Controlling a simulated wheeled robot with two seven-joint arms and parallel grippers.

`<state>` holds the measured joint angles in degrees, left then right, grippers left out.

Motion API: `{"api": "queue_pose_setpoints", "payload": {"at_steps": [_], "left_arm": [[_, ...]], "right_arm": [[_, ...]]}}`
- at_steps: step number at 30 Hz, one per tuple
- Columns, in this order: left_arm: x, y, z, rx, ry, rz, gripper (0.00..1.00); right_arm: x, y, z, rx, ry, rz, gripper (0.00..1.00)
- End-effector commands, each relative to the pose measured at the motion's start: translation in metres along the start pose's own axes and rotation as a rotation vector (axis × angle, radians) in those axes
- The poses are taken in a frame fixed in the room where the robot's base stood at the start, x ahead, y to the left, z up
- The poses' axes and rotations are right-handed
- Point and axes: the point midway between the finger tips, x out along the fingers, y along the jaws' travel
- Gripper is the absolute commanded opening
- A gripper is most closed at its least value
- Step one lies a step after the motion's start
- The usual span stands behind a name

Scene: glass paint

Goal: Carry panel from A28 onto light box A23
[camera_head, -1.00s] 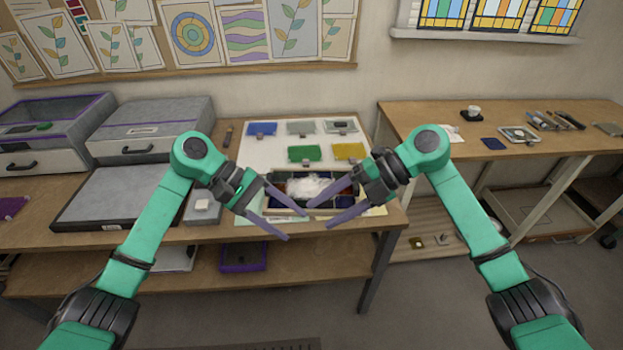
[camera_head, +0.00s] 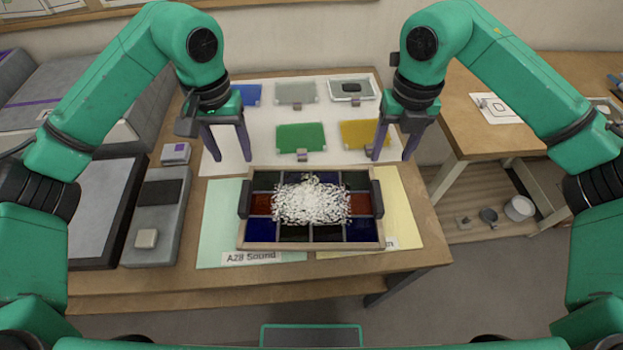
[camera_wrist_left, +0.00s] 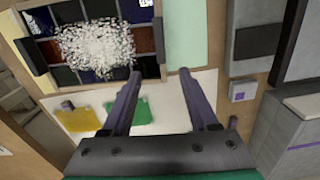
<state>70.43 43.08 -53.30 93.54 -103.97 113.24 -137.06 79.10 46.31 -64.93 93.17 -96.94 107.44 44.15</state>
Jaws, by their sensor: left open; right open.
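The panel (camera_head: 310,242) is a wood-framed grid of dark blue, green and red glass with white granules heaped on its middle. It has a dark handle block on each side and lies flat across a mint mat labelled "A28 Sound" (camera_head: 215,225) and a yellow mat (camera_head: 403,222). My left gripper (camera_head: 228,150) is open and empty, pointing down beyond the panel's far left corner. My right gripper (camera_head: 396,150) is open and empty beyond the far right corner. In the left wrist view, my left gripper (camera_wrist_left: 160,74) is beside the panel's edge (camera_wrist_left: 150,68). A flat grey box (camera_head: 100,215), probably the light box, stands left.
A grey device (camera_head: 155,220) stands between the flat box and the mint mat. Behind the panel, a white sheet bears green (camera_head: 301,137), yellow (camera_head: 362,133) and other glass samples. A second table (camera_head: 500,135) stands right, across a gap.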

Motion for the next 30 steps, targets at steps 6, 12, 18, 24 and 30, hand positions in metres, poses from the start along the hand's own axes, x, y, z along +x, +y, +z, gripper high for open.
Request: {"api": "queue_pose_setpoints", "payload": {"at_steps": [6,12,18,24,30], "left_arm": [[-0.001,0.000,0.000,0.000,0.001,-0.001,0.60],[0.011,0.000,0.001,-0.001,-0.004,-0.001,0.60],[0.047,0.000,0.001,-0.001,-0.005,0.001,0.60],[0.087,0.000,0.001,0.000,-0.005,0.001,0.60],[0.125,0.001,0.001,-0.001,-0.004,0.002,0.60]], "right_arm": [[-0.001,0.000,0.000,0.000,-0.001,-0.001,0.60],[0.011,0.000,0.000,0.001,0.003,-0.001,0.60],[0.047,0.000,-0.001,0.000,0.005,0.000,0.60],[0.087,0.000,-0.001,0.000,0.004,0.000,0.60],[0.124,0.000,-0.001,-0.001,0.002,0.000,0.60]]}}
